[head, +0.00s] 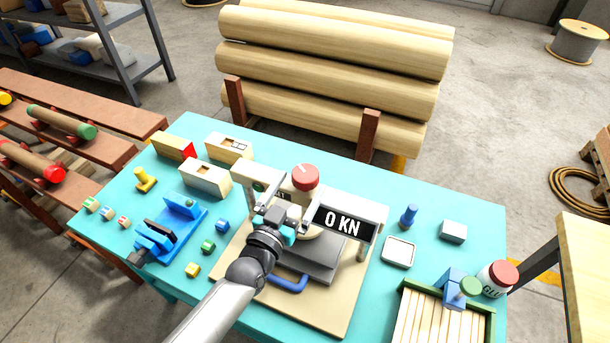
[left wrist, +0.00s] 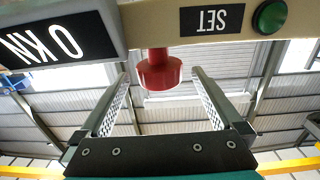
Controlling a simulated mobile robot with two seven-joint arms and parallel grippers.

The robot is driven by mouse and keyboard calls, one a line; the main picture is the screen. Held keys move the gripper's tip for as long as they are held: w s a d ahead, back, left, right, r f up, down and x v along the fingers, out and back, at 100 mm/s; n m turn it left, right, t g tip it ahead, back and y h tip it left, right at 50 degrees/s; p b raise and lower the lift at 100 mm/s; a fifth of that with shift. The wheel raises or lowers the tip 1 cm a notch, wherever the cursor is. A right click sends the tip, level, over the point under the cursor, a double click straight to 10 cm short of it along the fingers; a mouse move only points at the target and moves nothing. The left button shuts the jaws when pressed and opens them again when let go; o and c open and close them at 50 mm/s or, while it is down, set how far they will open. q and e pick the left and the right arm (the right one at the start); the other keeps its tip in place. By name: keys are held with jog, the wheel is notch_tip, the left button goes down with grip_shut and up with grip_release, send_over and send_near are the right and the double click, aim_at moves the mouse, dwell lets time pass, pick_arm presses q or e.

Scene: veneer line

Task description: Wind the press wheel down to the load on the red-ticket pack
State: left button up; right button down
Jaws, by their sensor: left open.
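The press (head: 367,225) stands mid-table on a pale board, its display reading 0 KN. Its red wheel (head: 305,177) is on top, with a small white mark. A pale block with a red end (head: 188,149) lies at the table's back left, away from the press; I cannot tell whether this is the red-ticket pack. My left gripper (head: 284,207) is open and empty at the press's near side. In the left wrist view the red wheel (left wrist: 158,70) shows beyond and between the open fingers, not gripped. My right gripper is not in view.
Two other pale blocks (head: 204,178) lie left of the press. A blue clamp fixture (head: 170,232) and small coloured pieces lie front left. A slatted crate (head: 401,304), glue jar (head: 497,280) and white tray (head: 398,253) stand right. Logs (head: 330,85) are stacked behind.

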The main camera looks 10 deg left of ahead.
aim_at(295, 184)
pick_arm(q)
jog(key=shift+x, duration=1.7)
jog(key=c, duration=1.3)
jog(key=shift+m+g+h+b, duration=0.6)
jog(key=shift+m+h+b, duration=0.6)
jog(key=shift+h+b, duration=0.5)
jog(key=m+g+h+b, duration=0.2)
jog(key=h+b, duration=0.1)
jog(key=b, duration=0.1)
jog(key=shift+r+m+h, duration=0.1)
jog(key=shift+m+h, duration=0.2)
jog(key=o, duration=1.3)
